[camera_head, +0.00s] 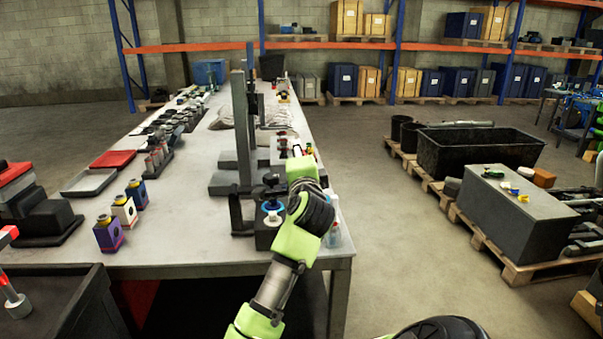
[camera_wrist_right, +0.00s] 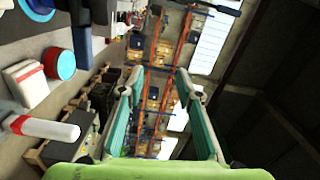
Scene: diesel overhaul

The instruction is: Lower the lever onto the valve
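A small dark fixture (camera_head: 266,234) stands at the near right end of the bench, with a blue and white round part (camera_head: 272,204) on top and a black knob (camera_head: 271,180) above it. A black upright bar (camera_head: 236,212) stands at its left. I cannot tell which part is the lever or the valve; my arm hides the fixture's right side. My right gripper (camera_wrist_right: 158,82) is open and empty in the right wrist view, with teal pads apart. In the head view its green body (camera_head: 300,168) is just right of the fixture, pointing away. My left gripper is not in view.
A tall grey stand (camera_head: 242,130) rises behind the fixture. A clear bottle (camera_head: 333,232) stands right of my wrist. The bench middle (camera_head: 185,215) is clear. Pallets with a black tub (camera_head: 480,148) lie right.

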